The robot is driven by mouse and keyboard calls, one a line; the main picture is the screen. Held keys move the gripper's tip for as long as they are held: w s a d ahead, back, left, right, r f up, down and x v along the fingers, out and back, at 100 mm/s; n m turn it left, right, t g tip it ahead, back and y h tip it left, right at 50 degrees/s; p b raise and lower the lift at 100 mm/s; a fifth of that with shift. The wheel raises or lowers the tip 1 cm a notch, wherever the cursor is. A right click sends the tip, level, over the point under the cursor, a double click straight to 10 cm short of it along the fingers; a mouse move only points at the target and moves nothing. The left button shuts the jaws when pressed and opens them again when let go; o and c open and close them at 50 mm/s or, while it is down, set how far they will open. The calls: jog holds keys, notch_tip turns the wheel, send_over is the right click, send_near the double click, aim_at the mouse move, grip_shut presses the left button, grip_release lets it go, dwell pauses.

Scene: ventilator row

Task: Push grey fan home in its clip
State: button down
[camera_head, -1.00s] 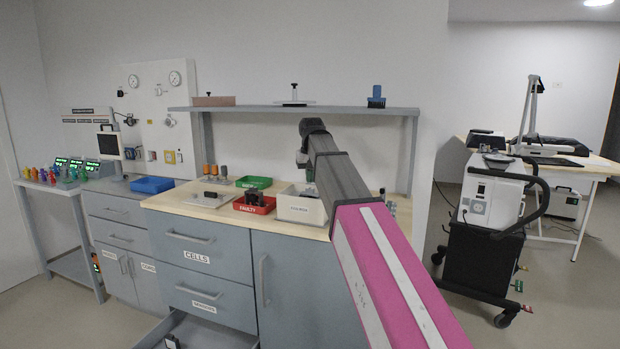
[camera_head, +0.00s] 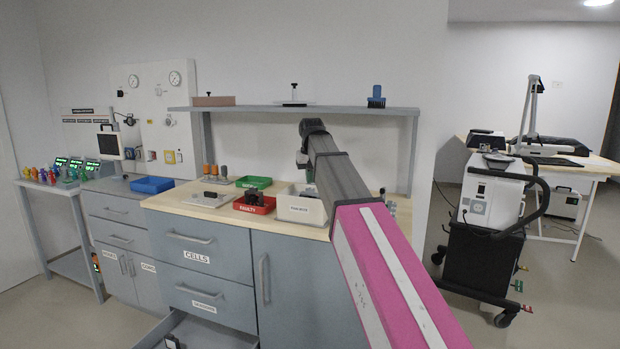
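My arm reaches from the lower right over the worktop to a white box (camera_head: 294,209) with a label too small to read. Only a small part of my gripper (camera_head: 308,174) shows, beside the dark arm link and above the back of the box. Its fingertips are hidden behind the arm and box, so I cannot see whether it is open, shut or touching anything. I cannot make out the grey fan or its clip; that spot is covered by my arm.
A red FAULTY tray (camera_head: 240,206) with dark parts stands left of the box, and a green tray (camera_head: 254,182) behind. A shelf (camera_head: 350,110) spans above the worktop. A drawer (camera_head: 190,332) below stands open. A black-and-white cart (camera_head: 482,245) stands right, with clear floor before it.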

jog(key=shift+f, duration=1.05)
dwell(0.5)
jog(key=shift+r, duration=0.1)
jog(key=shift+r, duration=3.45)
